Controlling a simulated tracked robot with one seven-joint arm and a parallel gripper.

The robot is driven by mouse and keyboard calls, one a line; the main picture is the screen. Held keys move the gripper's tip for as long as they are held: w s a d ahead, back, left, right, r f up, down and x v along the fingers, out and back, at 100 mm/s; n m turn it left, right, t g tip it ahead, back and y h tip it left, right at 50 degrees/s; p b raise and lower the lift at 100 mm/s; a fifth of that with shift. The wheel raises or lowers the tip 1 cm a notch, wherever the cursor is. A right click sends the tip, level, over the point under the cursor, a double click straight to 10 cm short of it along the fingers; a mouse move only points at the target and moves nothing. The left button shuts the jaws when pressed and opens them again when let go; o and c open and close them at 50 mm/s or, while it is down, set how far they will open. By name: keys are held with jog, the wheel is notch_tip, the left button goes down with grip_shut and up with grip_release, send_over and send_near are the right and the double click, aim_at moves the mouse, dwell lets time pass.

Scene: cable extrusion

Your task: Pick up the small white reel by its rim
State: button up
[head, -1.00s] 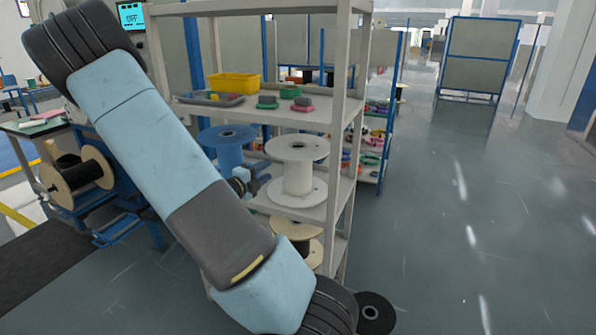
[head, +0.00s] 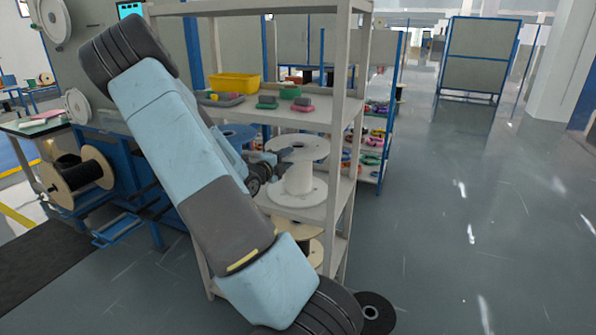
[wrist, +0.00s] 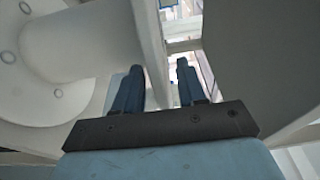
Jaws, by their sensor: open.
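The small white reel (head: 299,182) stands upright on the middle shelf of the rack in the head view, with its round upper rim (head: 309,147) above a pale core. My gripper (head: 283,157) is at the left edge of that upper rim and hides part of it. In the wrist view the reel (wrist: 75,40) fills the left side, lying sideways in the picture. Its upper rim shows edge-on as a pale strip (wrist: 151,45) that runs between the two dark blue fingers of my gripper (wrist: 160,82). The fingers are apart, one on each side of the strip. Contact cannot be told.
The rack's front post (head: 340,130) stands close to the right of the reel. The shelf above (head: 285,116) carries a yellow bin (head: 234,83) and small coloured items. Another reel (head: 302,232) sits below.

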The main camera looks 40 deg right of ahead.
jog(key=shift+w+d, duration=0.15)
jog(key=shift+d, duration=0.6)
jog(key=c, duration=0.7)
grip_shut()
jog(key=shift+f, duration=0.1)
